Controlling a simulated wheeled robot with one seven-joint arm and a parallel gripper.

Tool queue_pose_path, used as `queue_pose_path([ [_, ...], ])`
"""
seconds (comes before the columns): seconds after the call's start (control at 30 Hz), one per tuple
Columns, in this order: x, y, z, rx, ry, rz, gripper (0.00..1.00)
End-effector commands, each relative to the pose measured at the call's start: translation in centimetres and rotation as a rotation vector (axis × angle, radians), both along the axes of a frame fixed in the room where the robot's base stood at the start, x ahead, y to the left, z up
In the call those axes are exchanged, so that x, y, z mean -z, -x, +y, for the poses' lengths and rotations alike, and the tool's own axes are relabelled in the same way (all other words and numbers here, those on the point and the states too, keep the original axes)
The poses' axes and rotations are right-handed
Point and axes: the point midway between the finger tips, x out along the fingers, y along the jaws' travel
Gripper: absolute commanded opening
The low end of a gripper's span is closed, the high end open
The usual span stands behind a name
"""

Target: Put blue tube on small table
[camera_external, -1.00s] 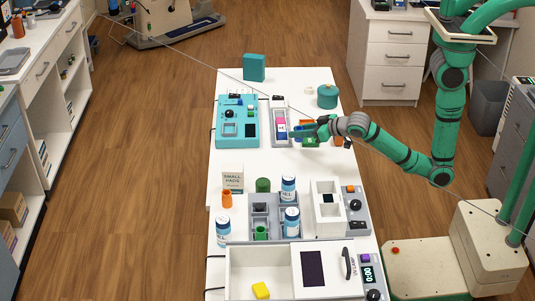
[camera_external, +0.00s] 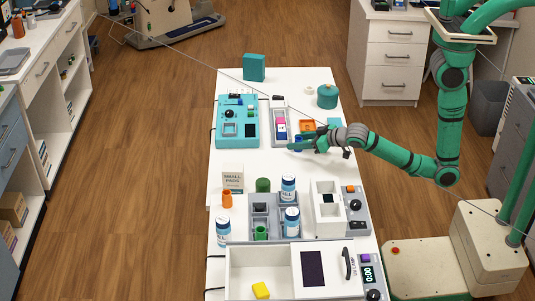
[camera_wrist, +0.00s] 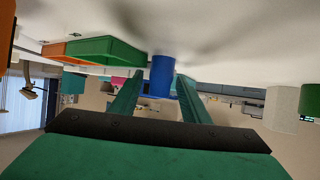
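The blue tube (camera_wrist: 162,74) stands between my two fingers in the wrist view, with its end against or very close to the white tabletop, which appears at the top of that view. In the external view only a small blue part of the tube (camera_external: 298,143) shows at the fingers. My gripper (camera_external: 292,146) reaches in from the right, low over the white table (camera_external: 245,165). In the wrist view my gripper (camera_wrist: 160,88) looks open, with narrow gaps between its fingers and the tube. Whether either fingertip touches it is hard to tell.
A grey rack (camera_external: 263,205) with blue-and-white bottles and a white box (camera_external: 327,203) stand in front. The tabletop left of my fingers is clear.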

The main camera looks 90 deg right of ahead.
Motion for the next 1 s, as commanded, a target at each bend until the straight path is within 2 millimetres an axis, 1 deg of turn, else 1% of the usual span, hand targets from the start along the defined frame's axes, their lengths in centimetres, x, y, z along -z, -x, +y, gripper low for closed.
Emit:
queue_pose_path([
  [0.17, -0.1, 0.0, 0.0, 0.000, 0.001, -0.001, 0.42],
  [0.23, -0.4, 0.0, 0.0, 0.000, 0.000, -0.002, 0.42],
  [0.33, -0.7, 0.8, 0.6, -0.002, 0.000, 0.000, 0.42],
  [0.6, -2.6, 4.1, 2.5, -0.002, 0.000, 0.000, 0.42],
  [0.7, -3.1, 5.0, 3.1, -0.001, 0.000, 0.000, 0.42],
  [0.73, -3.2, 5.2, 3.2, -0.002, 0.000, 0.000, 0.42],
  [0.8, -3.4, 5.5, 3.4, -0.002, -0.001, 0.000, 0.34],
  [1.0, -3.6, 5.8, 3.5, 0.000, 0.000, 0.000, 0.34],
])
